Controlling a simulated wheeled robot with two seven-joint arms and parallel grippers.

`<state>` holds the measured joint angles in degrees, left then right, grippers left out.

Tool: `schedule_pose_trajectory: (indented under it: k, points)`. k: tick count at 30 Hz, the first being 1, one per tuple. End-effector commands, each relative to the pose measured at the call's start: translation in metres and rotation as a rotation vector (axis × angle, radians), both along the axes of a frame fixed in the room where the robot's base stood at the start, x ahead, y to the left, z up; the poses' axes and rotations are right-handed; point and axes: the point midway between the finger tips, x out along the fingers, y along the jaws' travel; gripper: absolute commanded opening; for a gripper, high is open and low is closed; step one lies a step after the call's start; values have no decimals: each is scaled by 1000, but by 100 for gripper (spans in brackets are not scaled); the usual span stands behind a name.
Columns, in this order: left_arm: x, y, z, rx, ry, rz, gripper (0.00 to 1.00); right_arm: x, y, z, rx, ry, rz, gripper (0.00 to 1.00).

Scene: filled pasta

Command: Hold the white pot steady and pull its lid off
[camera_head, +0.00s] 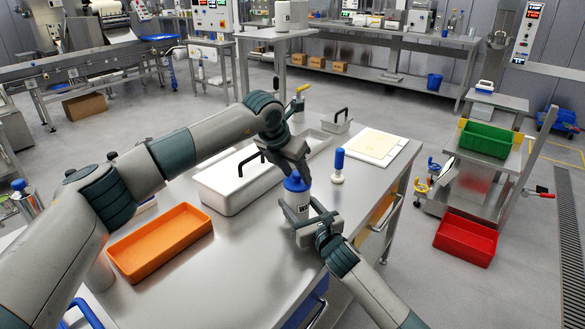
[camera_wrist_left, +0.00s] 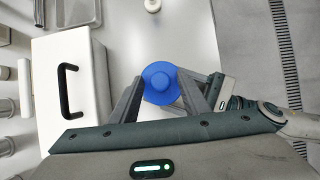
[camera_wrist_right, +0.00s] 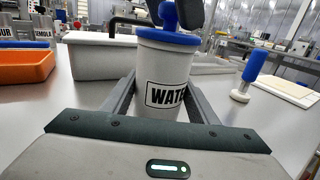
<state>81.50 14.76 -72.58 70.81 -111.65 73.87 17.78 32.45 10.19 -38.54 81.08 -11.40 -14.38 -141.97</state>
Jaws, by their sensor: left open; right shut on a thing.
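The white pot (camera_head: 297,202) stands near the right edge of the steel table, upright, with its blue lid (camera_head: 294,182) on. My right gripper (camera_head: 305,214) is shut on the pot's body, one finger on each side. My left gripper (camera_head: 292,168) is open just above the lid, pointing down. In the left wrist view its fingers lie on either side of the round blue lid (camera_wrist_left: 160,82) and its knob. I cannot tell whether they touch it.
A long white container (camera_head: 238,188) with a black handle stands left of the pot. An orange tray (camera_head: 160,243) lies further left. A blue-handled stamp-like tool (camera_head: 338,165) stands behind right, near a pale board (camera_head: 370,146). The table front is clear.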

Motion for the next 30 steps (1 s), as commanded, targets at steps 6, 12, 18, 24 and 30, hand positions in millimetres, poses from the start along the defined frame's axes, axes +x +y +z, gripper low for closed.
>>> schedule_pose_trajectory:
  k: [6, 12, 18, 24, 30]
  points:
    - [4, -3, -20, 7, 8, 3, 42, -2, 3, 1, -1, -5, 6, 23]
    - [5, -3, -26, 9, 10, 3, 42, -3, 6, 3, 1, -11, 12, 23]
    - [5, -3, -27, 9, 10, 4, 42, -4, 8, 3, 3, -12, 15, 23]
    - [6, -3, -27, 10, 10, 5, 2, -4, 10, 3, 4, -12, 17, 23]
    - [5, -2, -27, 11, 11, 4, 0, -4, 10, 3, 4, -12, 17, 23]
